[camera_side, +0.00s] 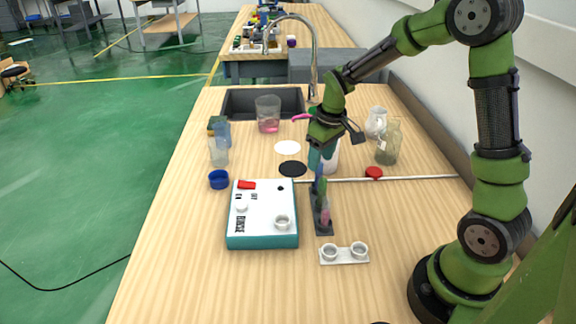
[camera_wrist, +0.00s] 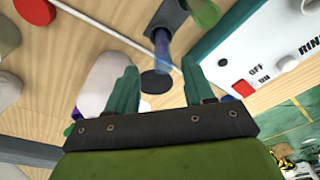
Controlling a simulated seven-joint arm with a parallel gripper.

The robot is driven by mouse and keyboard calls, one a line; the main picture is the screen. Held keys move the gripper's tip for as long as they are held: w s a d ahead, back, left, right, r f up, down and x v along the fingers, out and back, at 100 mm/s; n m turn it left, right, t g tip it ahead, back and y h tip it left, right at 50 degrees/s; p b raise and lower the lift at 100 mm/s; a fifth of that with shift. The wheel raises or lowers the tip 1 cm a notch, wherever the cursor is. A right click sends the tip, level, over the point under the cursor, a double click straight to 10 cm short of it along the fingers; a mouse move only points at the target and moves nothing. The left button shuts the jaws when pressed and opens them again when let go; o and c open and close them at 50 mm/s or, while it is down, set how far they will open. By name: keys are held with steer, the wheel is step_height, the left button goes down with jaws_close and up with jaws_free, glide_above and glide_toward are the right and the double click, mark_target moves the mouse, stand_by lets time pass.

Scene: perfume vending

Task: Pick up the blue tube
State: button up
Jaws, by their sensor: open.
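The blue tube (camera_side: 317,177) stands upright at the far end of a dark grey rack (camera_side: 324,229). A green tube (camera_side: 321,192) and a pink tube (camera_side: 326,214) stand in the same rack, nearer the camera. My gripper (camera_side: 320,164) is above the rack's far end, pointing down, with its fingers close to the top of the blue tube. In the wrist view my open gripper (camera_wrist: 160,68) has the blue tube (camera_wrist: 162,46) showing between its fingertips. The green tube (camera_wrist: 205,12) is just beyond, to the right. Whether a finger touches the blue tube cannot be told.
A white and teal device (camera_side: 262,214) stands left of the rack. A white two-cup holder (camera_side: 344,254) is in front. A thin white rod (camera_side: 418,178), black disc (camera_side: 293,169) and glass vessels (camera_side: 388,148) lie or stand around the far end. The front table area is clear.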

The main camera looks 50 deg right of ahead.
mark_target(318, 172)
steer(key=f, duration=0.4)
steer(key=shift+a+f, duration=0.15)
steer(key=shift+a, duration=0.1)
steer(key=shift+w+f, duration=0.2)
steer(key=shift+f, duration=0.35)
jaws_close()
